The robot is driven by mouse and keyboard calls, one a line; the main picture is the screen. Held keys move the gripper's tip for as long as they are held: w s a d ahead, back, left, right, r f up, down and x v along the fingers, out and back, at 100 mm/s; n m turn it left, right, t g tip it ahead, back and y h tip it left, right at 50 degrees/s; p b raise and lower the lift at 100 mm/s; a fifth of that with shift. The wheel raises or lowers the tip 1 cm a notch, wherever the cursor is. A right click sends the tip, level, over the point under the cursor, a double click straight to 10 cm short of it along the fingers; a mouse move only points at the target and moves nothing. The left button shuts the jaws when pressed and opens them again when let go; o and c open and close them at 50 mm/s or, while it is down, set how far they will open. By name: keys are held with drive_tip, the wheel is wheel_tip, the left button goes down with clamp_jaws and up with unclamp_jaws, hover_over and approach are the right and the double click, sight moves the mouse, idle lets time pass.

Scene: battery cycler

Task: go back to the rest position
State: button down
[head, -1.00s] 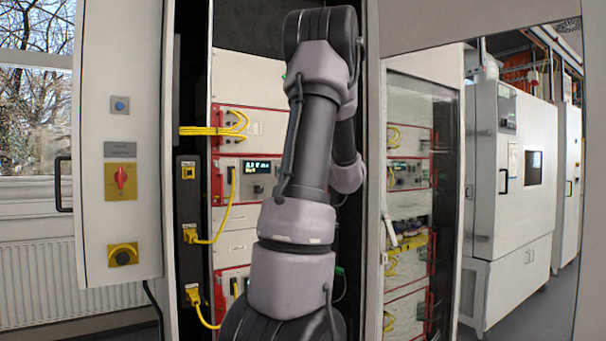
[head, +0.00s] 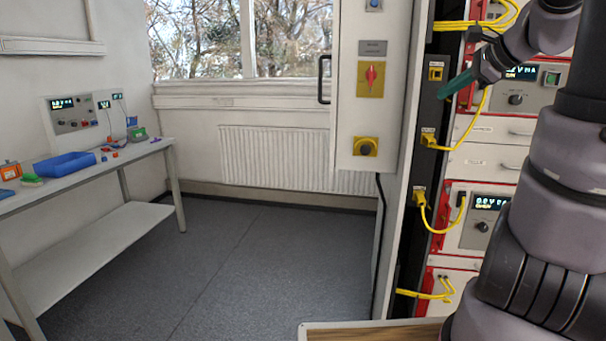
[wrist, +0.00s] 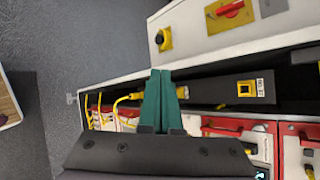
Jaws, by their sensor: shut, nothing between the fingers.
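My gripper (head: 448,89) has green fingers and is shut and empty. In the head view it hangs in front of the cycler rack, by the black strip (head: 421,180) with yellow sockets, and points down-left. In the wrist view the closed fingers (wrist: 161,82) stand over the rack, with a yellow plug partly hidden behind them. A free yellow socket (wrist: 246,89) shows to their right. I cannot tell the exact gap between the fingertips and the strip.
The open cabinet door (head: 365,95) with a red switch stands just left of the rack. Yellow cables (head: 476,120) loop out from the strip. A bench (head: 90,186) with a blue tray (head: 65,164) stands at far left. The grey floor (head: 260,270) between is clear.

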drive_tip(key=s+a+f+n+g+h, duration=0.1)
drive_tip(key=s+a+n, duration=0.4)
drive_tip(key=s+n, duration=0.3)
drive_tip(key=s+a+f+n+g+h, duration=0.1)
drive_tip(key=s+a+f+n+h, duration=0.1)
drive_tip(key=s+a+n, duration=0.3)
drive_tip(key=shift+s+a+n+g, duration=0.4)
drive_tip(key=shift+s+n, duration=1.2)
drive_tip(key=shift+s, duration=0.35)
